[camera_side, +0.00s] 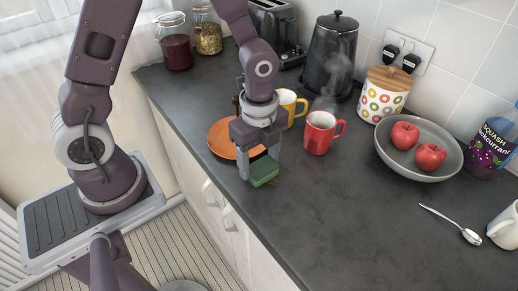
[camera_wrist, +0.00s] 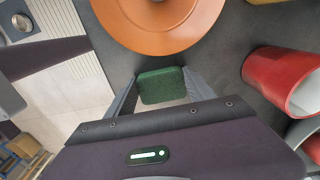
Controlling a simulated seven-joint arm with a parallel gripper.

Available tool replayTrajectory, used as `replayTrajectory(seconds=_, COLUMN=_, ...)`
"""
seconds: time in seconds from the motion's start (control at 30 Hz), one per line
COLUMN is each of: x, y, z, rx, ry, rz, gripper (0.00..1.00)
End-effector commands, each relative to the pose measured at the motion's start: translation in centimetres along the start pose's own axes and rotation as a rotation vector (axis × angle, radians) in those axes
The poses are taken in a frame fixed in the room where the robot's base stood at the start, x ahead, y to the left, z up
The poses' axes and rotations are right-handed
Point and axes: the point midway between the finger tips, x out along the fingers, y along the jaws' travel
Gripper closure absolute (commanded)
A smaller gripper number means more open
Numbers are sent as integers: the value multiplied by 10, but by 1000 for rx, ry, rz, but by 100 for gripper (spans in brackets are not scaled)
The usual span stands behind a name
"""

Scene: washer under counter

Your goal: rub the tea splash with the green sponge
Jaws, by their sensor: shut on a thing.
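My gripper (camera_side: 261,163) is shut on the green sponge (camera_side: 265,172), low over the grey counter near its front edge. In the wrist view the sponge (camera_wrist: 162,86) sits between the two fingers. A small brown mark (camera_side: 276,182) shows at the sponge's right edge in the side view; it looks like part of the tea splash, the rest hidden by the sponge. I cannot tell whether the sponge touches the counter. No splash is clear in the wrist view.
An orange plate (camera_side: 222,141) lies just behind and left of my gripper. A red mug (camera_side: 320,134) and a yellow mug (camera_side: 288,106) stand close behind. A grey bowl (camera_side: 440,169) with apples and a spoon (camera_side: 455,226) are to the right.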

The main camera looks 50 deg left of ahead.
Motion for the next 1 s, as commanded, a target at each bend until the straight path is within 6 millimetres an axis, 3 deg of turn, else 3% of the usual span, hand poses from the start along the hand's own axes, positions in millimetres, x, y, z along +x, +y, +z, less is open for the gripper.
replayTrajectory(seconds=0.43, x=-1, y=0, z=-42, rx=3, ry=0, rz=-1, gripper=77)
replayTrajectory(seconds=0.87, x=-1, y=0, z=1, rx=-3, ry=1, rz=1, gripper=77)
replayTrajectory(seconds=0.93, x=-5, y=-1, z=1, rx=0, ry=1, rz=-3, gripper=77)
replayTrajectory(seconds=1.0, x=-22, y=-1, z=0, rx=1, ry=2, rz=-7, gripper=77)
